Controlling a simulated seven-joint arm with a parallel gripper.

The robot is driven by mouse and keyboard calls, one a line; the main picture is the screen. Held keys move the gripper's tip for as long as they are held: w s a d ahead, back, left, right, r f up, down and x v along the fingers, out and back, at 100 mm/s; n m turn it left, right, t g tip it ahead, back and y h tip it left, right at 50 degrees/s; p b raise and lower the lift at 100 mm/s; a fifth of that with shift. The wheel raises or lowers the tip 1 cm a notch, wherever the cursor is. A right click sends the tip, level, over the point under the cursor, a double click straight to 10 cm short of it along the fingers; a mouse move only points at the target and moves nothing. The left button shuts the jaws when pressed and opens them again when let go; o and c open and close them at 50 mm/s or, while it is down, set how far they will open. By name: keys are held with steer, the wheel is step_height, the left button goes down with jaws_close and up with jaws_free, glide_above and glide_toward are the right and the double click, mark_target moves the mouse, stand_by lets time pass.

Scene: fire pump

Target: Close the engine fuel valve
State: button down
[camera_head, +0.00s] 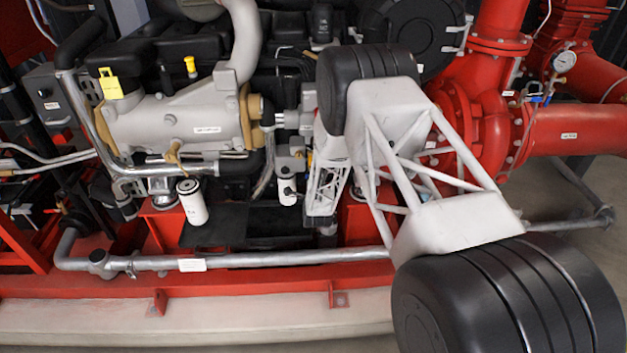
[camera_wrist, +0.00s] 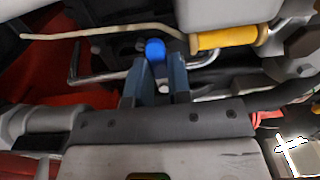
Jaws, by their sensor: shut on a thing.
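In the wrist view, a small bright blue part (camera_wrist: 155,50), which looks like the fuel valve's handle, sits at the tips of my gripper (camera_wrist: 161,64). The two dark blue-grey fingers stand a little apart, with the blue part at and between their tips, and they are shut on it. The rest of the valve body is hidden or too dark to make out. In the head view, my white and black arm hangs in front of the engine, and neither my fingers nor the blue part can be made out there.
In the wrist view, a yellow cylinder (camera_wrist: 225,38) and a thin tan rod (camera_wrist: 105,32) lie close to the fingers. A bent metal pipe (camera_wrist: 100,77) runs beside them. In the head view, the grey engine cylinder (camera_head: 175,122) is left of my arm and red pump piping (camera_head: 575,130) is right.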

steer(key=c, duration=1.1)
jaws_free()
steer(key=shift+o, duration=0.2)
steer(key=shift+s, duration=0.15)
steer(key=s, duration=0.7)
steer(key=shift+s, duration=0.25)
step_height(320, 180, up, 15)
steer(key=s+d+n+g, duration=0.2)
steer(key=n+g, duration=0.2)
steer(key=s+d+r+n+g, duration=0.2)
steer(key=s+r, duration=0.3)
steer(key=r, duration=0.1)
steer(key=s+d+r+n+g, duration=0.1)
steer(key=s+d+r+n, duration=0.15)
steer(key=s+r, duration=0.35)
steer(key=s+d+r+n+g, duration=0.1)
steer(key=s+r+n+g, duration=0.1)
steer(key=s, duration=1)
steer(key=s+d+r+n+g, duration=0.2)
steer(key=s+r, duration=0.4)
steer(key=s, duration=0.7)
steer(key=s+d+r+n+g, duration=0.2)
steer(key=s+r+n+g, duration=0.2)
steer(key=s, duration=0.9)
steer(key=shift+r+n, duration=0.4)
steer(key=shift+n, duration=0.35)
